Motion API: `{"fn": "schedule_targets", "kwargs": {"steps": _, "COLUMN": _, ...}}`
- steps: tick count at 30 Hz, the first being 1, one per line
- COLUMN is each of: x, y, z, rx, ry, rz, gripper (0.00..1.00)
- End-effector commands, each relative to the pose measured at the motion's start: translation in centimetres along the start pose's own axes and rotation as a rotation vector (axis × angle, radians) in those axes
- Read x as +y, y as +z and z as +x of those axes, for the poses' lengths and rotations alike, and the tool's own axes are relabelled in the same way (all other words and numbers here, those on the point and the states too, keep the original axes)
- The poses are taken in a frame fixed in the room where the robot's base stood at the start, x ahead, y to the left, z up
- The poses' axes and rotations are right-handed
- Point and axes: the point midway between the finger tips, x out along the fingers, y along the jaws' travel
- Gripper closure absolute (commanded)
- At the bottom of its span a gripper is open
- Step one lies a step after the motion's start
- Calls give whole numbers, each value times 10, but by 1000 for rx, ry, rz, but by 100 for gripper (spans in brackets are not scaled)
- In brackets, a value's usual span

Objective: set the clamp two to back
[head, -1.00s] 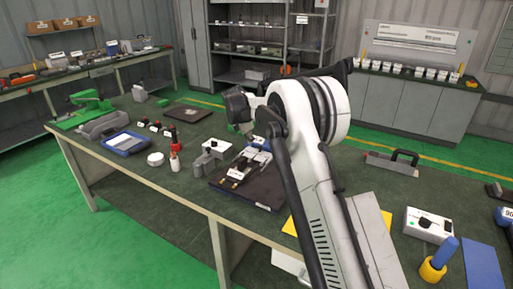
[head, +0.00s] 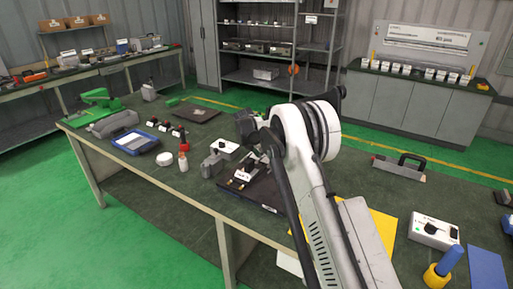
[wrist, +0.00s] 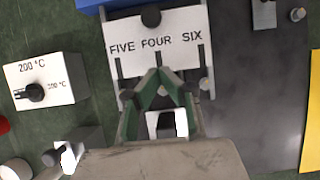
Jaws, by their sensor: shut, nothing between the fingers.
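In the wrist view, my gripper (wrist: 163,80) has green fingers that are closed together, with nothing held. It is over the lower part of a white plate (wrist: 180,22) marked FIVE, FOUR and SIX, with dark bars below the words. A small white and black part (wrist: 166,124) shows between the finger links. In the head view, the clamp fixture sits on a dark base plate (head: 268,196); my arm hides part of it. No label for clamp two can be read, and I cannot tell the clamp's position or whether my fingers touch it.
A white box with a black dial (wrist: 45,85), marked 200 °C, stands left of the fixture. A yellow sheet (wrist: 312,110) lies to the right. A black-handled grey tool (head: 398,168) is beyond it.

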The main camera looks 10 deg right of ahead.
Motion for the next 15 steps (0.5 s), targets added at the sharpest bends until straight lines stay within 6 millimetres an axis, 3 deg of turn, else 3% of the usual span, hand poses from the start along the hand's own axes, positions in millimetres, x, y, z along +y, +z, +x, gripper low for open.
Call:
{"fn": "schedule_targets", "kwargs": {"steps": 3, "x": 0, "y": 0, "z": 20, "rx": 0, "ry": 0, "rz": 1, "gripper": 100}}
{"fn": "schedule_targets", "kwargs": {"steps": 9, "x": 0, "y": 27, "z": 26, "rx": 0, "ry": 0, "rz": 2, "gripper": 100}}
{"fn": "schedule_targets", "kwargs": {"steps": 15, "x": 0, "y": 38, "z": 30, "rx": 0, "ry": 0, "rz": 1, "gripper": 100}}
